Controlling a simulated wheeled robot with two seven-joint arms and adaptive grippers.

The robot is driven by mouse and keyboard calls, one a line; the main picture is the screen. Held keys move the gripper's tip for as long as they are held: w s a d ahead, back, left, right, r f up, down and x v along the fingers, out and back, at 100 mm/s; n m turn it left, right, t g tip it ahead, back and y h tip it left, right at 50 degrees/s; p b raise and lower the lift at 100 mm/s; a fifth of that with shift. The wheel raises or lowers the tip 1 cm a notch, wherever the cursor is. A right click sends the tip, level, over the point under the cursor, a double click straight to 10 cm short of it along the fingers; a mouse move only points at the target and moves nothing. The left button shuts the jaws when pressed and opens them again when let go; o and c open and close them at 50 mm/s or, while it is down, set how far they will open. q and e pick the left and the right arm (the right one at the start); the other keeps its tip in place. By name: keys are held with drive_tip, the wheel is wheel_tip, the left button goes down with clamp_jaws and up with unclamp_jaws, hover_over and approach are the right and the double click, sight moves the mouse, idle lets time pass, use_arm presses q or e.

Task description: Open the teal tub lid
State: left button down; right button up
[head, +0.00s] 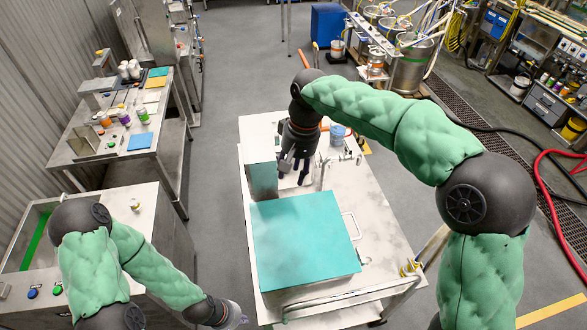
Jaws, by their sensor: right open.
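The teal tub lid (300,238) is a flat square lying level on top of a tub on the metal table. A pale bar handle (351,226) shows beside its right edge. My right gripper (294,172) is open and points down beyond the lid's far edge, close to a small upright teal-grey panel (262,180). I see nothing held between its fingers. My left gripper (238,319) is low at the bottom of the view, left of the table and apart from the lid. Its fingers are small and partly cut off, so their opening cannot be told.
The metal table (376,237) has bare room right of the lid. A blue-topped container (337,134) and a metal tap-like fitting (325,170) stand near my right gripper. A machine with buttons (150,225) is at left. A side bench (78,140) holds bottles.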

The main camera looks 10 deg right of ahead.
wheel_tip(320, 180, up, 12)
drive_tip(key=d, duration=0.2)
idle(0.4)
drive_tip(key=shift+f, duration=0.1)
drive_tip(key=shift+c, duration=0.3)
